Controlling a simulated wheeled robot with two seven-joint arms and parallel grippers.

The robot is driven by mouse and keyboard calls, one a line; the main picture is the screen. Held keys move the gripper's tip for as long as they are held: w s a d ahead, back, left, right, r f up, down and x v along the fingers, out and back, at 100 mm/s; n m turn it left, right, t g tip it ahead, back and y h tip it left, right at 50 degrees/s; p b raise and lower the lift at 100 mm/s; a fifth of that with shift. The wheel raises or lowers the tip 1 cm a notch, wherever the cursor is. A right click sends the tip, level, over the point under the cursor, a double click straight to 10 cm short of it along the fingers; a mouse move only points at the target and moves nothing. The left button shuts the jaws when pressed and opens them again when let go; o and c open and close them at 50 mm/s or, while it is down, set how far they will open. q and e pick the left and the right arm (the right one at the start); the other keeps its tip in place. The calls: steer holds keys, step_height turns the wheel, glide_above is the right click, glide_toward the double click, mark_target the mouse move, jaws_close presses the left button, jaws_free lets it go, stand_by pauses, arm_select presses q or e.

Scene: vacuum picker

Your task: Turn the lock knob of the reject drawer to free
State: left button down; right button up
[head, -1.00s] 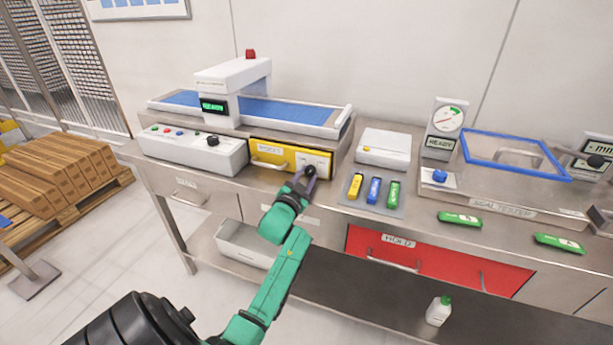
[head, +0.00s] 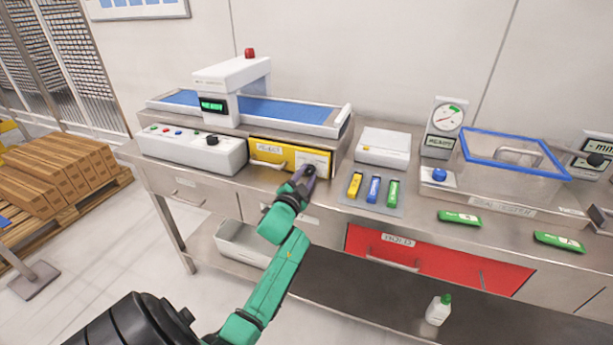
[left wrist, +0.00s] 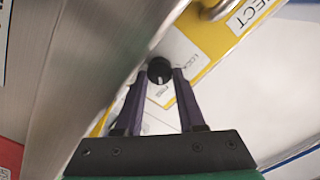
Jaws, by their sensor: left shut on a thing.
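The yellow reject drawer (head: 268,152) is set in the bench under the conveyor, with a pale handle (head: 268,164) at its left part. Its front shows in the left wrist view (left wrist: 199,38). The black lock knob (left wrist: 159,71) sits on a white plate with the words LOCK and FREE. A pale mark on the knob points down the picture, towards the FREE side. My left gripper (left wrist: 159,78) has its two purple fingers on either side of the knob, shut on it. In the head view the left gripper (head: 305,174) covers the knob's area. My right gripper is not in view.
A white control box (head: 190,149) stands left of the drawer. A red HOLD drawer (head: 440,266) is below.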

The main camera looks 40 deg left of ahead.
arm_select(q)
steer(key=c, duration=0.8)
jaws_free()
steer(key=shift+a+r, duration=0.1)
steer(key=shift+w, duration=0.1)
steer(key=shift+f, duration=0.2)
steer(key=b+v, duration=0.1)
steer(key=v, duration=1.3)
steer(key=shift+s, duration=0.3)
